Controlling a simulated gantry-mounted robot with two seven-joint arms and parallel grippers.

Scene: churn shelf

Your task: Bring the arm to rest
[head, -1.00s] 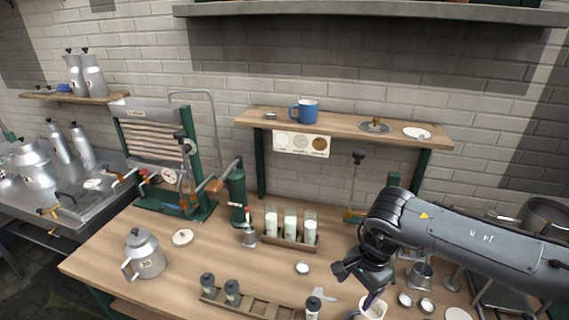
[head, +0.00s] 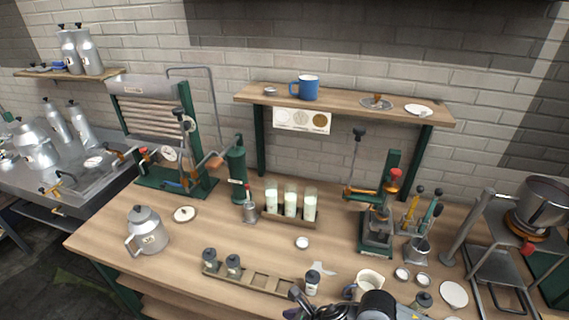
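My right arm shows only at the bottom edge of the head view, right of centre. Its dark gripper part (head: 303,304) is cut off by the edge, and its fingertips cannot be made out. I cannot tell whether it is open or shut, or whether it holds anything. It is low in front of a white jug (head: 370,281) with a dark handle, partly overlapping it in the picture. My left gripper is not in view.
A small dark-capped bottle (head: 312,282) and a wooden rack (head: 262,281) stand close to my arm. Behind are a green press (head: 377,225), milk bottles (head: 290,203) and a shelf (head: 345,103) with a blue mug (head: 305,87). The table's left-middle is fairly clear.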

